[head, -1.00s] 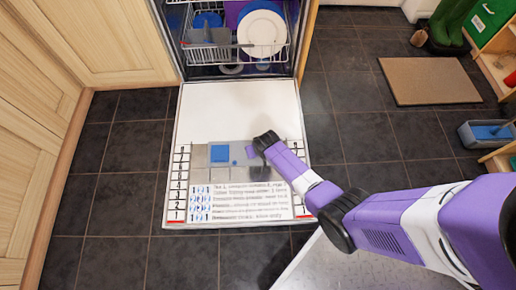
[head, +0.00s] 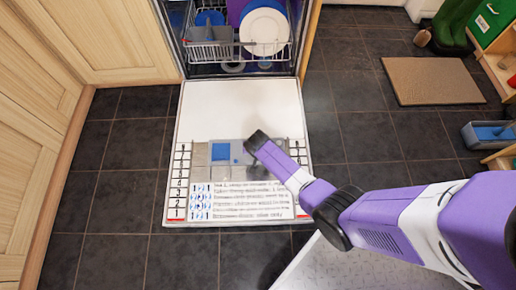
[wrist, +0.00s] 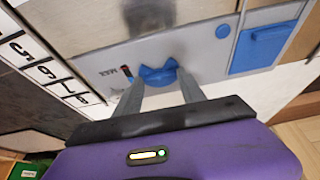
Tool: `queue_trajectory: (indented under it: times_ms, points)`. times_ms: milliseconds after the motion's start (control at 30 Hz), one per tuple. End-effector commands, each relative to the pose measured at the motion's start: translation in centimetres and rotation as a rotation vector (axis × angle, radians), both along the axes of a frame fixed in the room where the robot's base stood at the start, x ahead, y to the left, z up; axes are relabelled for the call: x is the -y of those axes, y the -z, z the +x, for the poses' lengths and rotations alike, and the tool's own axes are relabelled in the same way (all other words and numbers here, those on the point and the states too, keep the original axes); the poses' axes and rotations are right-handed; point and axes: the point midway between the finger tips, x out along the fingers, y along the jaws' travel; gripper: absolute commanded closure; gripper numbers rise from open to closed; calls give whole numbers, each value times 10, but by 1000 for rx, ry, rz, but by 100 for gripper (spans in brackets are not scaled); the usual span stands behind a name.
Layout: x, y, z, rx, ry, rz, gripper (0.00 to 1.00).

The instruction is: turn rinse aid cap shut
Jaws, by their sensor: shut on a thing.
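The blue rinse aid cap (wrist: 158,74), with a winged grip, sits in the grey dispenser panel (wrist: 205,42) on the open dishwasher door. My gripper (wrist: 161,88) is shut on the cap, a finger on each side of it in the wrist view. A small red and dark mark lies on the panel just left of the cap. In the head view my gripper (head: 256,146) is over the right part of the panel and hides the cap. A square blue lid (head: 220,152) lies left of it and also shows in the wrist view (wrist: 262,46).
The white door (head: 225,105) lies flat above dark floor tiles, with printed text and number strips around the panel. The lower rack (head: 208,50) with plates stands in the dishwasher. Wooden cabinets (head: 50,130) are at left. A mat (head: 430,80) lies at right.

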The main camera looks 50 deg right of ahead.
Motion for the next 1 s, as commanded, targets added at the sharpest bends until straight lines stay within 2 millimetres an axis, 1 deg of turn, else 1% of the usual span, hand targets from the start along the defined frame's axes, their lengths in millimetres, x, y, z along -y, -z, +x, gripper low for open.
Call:
queue_trajectory:
  times_ms: [100, 133, 200, 233, 567, 667, 900, 1000]
  points:
    - [0, 1, -1, -2, 2, 3, 93]
    - [0, 1, -1, -2, 2, 3, 47]
    - [-1, 1, -1, -2, 2, 3, 33]
    - [0, 1, -1, -2, 2, 3, 31]
    - [-1, -2, -1, 0, 0, 1, 31]
    - [-3, -11, -3, 0, 0, 1, 31]
    - [-13, -48, -13, 0, 0, 1, 31]
    - [-18, -60, -17, -1, 0, 2, 31]
